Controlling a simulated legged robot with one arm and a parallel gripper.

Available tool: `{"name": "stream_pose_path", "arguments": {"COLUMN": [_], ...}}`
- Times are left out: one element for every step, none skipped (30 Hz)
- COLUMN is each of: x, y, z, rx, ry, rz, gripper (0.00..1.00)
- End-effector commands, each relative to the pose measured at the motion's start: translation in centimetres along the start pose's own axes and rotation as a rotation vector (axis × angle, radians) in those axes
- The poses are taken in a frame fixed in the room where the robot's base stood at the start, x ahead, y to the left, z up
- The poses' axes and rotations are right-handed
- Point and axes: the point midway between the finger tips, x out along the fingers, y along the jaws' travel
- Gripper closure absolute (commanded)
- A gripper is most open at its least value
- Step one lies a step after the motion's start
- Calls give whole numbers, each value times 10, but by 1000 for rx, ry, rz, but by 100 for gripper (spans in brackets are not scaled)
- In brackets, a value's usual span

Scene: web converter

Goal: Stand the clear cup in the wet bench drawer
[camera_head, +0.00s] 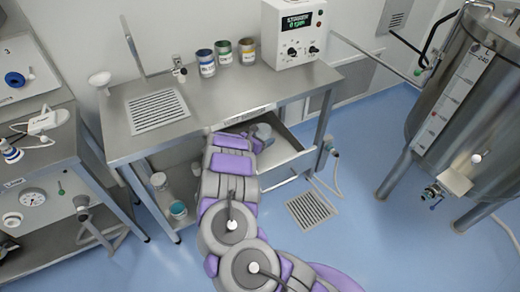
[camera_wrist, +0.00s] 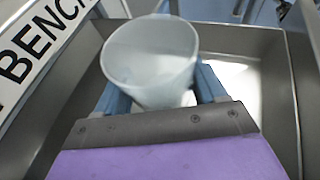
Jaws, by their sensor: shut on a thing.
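The clear cup (camera_wrist: 150,62) is a frosted, see-through cup, seen from above at a slant in the wrist view. My gripper (camera_wrist: 160,92) has its blue fingers on either side of the cup and is shut on it. The open steel wet bench drawer (camera_wrist: 278,85) surrounds the cup in the wrist view. The cup's base is hidden by my gripper, so I cannot tell whether it touches the drawer floor. In the head view, the drawer (camera_head: 287,148) is pulled out under the bench, and my arm reaches into it.
The steel bench top (camera_head: 235,92) above the drawer carries several paint-like tins (camera_head: 224,53) and a white control box (camera_head: 292,35). A label with black letters (camera_wrist: 45,45) runs along the drawer's left side.

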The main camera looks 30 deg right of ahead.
Motion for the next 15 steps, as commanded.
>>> {"name": "stream_pose_path", "arguments": {"x": [3,3,4,4,5,5,5,5,6,8,10,12,14,16,18], "y": [1,1,2,2,2,3,3,3,2,2,2,2,1,1,1], "z": [-9,-13,-17,-19,-20,-22,-23,-25,-27,-30,-33,-38,-41,-45,-50], "rx": [-4,-3,-2,-2,-2,-3,-3,-3,-4,-4,-4,-3,-3,-3,-3], "ry": [-3,-3,-4,-5,-5,-6,-7,-7,-7,-7,-7,-7,-7,-8,-8], "rz": [1,1,2,2,3,3,3,2,2,1,1,1,1,1,0], "gripper": [70,70,70,70,70,70,70,70,70,70,70,70,70,70,70]}}
